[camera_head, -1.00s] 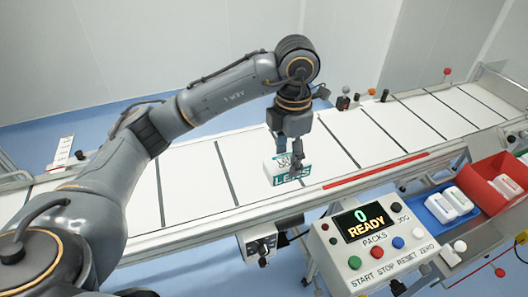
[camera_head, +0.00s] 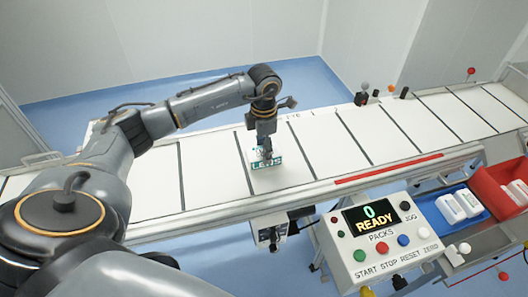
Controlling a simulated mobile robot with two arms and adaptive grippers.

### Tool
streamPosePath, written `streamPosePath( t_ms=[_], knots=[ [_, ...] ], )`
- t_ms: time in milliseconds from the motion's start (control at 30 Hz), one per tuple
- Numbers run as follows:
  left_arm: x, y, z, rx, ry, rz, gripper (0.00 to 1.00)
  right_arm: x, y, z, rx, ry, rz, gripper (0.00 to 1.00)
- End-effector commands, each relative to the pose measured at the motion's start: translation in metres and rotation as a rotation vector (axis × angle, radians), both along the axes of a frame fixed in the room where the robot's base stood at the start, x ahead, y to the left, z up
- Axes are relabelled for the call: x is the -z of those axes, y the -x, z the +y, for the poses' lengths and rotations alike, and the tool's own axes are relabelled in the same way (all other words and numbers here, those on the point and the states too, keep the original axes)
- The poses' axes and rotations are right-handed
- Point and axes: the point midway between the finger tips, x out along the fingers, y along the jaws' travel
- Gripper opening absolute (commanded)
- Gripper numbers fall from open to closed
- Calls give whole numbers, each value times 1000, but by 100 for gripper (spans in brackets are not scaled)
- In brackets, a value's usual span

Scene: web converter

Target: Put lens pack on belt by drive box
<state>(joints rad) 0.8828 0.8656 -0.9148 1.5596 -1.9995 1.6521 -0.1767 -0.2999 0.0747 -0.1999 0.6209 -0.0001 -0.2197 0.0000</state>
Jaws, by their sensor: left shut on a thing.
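The lens pack (camera_head: 262,165), a small white box with teal "LENS" lettering, is at the belt's middle, upright. My left gripper (camera_head: 265,152) points down from above and is shut on it, covering part of its top. The pack is at or just above the white belt (camera_head: 207,172); I cannot tell if it touches. A small grey box with knobs (camera_head: 268,231), possibly the drive box, hangs under the near rail, just below the pack in the picture. My right gripper is not in view.
A control panel (camera_head: 372,243) reading "0 READY" stands in front of the belt. A blue tray (camera_head: 481,220) with white packs and a red bin (camera_head: 492,190) are at the right. A red strip (camera_head: 388,168) lies along the near rail. The belt is clear on both sides.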

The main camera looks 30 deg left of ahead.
Motion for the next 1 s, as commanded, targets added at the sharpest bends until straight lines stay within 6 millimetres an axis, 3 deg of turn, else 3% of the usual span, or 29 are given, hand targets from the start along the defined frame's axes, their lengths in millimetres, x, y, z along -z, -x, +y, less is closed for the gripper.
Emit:
streamPosePath(
  t_ms=[33, 167, 567, 600, 700, 1000],
  knots=[
    [5, 2, 0, -2, 0, 6, 18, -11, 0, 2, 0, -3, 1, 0],
    [22, 1, -1, -1, 0, 5, 18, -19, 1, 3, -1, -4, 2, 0],
    [33, 0, -1, -1, -1, 1, 18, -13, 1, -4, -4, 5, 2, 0],
    [33, 1, -1, -1, 0, 1, 56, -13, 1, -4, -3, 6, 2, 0],
    [32, 1, -1, -1, 0, 1, 76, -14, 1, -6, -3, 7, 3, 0],
    [31, 1, -1, -1, -1, 2, 77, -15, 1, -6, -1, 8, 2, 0]
  ],
)
